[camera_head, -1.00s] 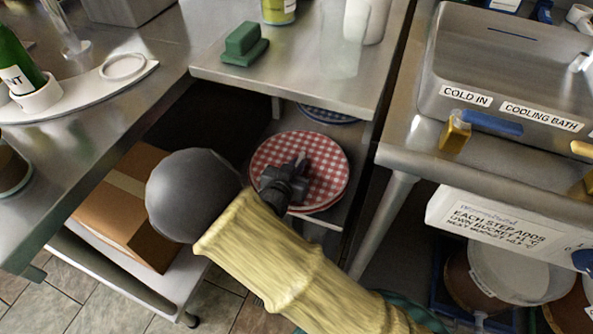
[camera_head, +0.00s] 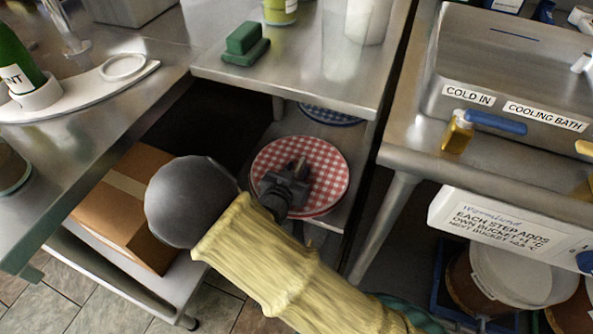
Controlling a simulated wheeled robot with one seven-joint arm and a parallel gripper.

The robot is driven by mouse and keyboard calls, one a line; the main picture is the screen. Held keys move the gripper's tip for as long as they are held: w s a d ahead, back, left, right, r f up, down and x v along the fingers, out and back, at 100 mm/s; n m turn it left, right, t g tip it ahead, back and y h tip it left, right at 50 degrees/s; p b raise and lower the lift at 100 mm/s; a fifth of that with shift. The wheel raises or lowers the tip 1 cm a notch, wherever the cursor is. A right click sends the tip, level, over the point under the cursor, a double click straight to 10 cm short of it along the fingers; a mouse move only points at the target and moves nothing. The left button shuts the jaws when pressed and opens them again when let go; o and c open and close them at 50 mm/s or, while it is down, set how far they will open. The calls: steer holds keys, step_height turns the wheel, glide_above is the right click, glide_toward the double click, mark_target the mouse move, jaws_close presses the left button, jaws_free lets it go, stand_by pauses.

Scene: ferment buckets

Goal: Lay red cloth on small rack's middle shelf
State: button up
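The red cloth (camera_head: 325,174) is a round red-and-white checked piece that looks flat, with a pale rim. It is at a shelf level of the small metal rack (camera_head: 300,75), below the rack's steel top. My gripper (camera_head: 298,170) is over the cloth's left-centre part and hides some of it. I cannot tell whether the fingers touch the cloth or hold it, or whether they are open. A bare strip of shelf (camera_head: 336,224) shows at the cloth's lower right. Which shelf level this is cannot be told.
A blue checked round cloth (camera_head: 330,115) lies further back under the rack top. A green sponge-like block (camera_head: 245,44) sits on the top. A cardboard box (camera_head: 118,215) stands on a low shelf at left. The cooling bath bench (camera_head: 400,155) and its leg stand close at right.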

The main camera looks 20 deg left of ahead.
steer(key=p+v, duration=0.1)
steer(key=v, duration=0.4)
steer(key=p+v, duration=0.2)
steer(key=v, duration=0.3)
steer(key=shift+s+r, duration=0.35)
steer(key=shift+s+p, duration=0.35)
steer(key=shift+s, duration=0.2)
steer(key=shift+w, duration=0.1)
